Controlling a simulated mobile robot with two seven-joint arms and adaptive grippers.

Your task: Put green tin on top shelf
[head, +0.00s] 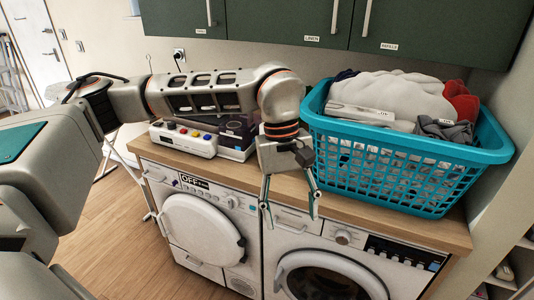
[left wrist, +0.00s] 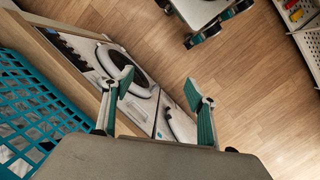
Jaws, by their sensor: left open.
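I cannot make out a green tin in either view. My left gripper (head: 291,215) points down in front of the wooden counter edge, before the washing machines. Its two teal-lined fingers are spread apart with nothing between them. The open fingers also show in the left wrist view (left wrist: 158,88), with the machines and floor beyond them. A white shelf unit (head: 507,268) is only partly in view at the lower right; its top is cut off. My right gripper is in neither view.
A teal laundry basket (head: 400,162) full of cloths stands on the wooden counter (head: 350,208), close right of my gripper. A white box with coloured buttons (head: 183,139) sits behind my left arm. Green cupboards (head: 430,28) hang above. Shelving (left wrist: 305,38) holds small items in the wrist view.

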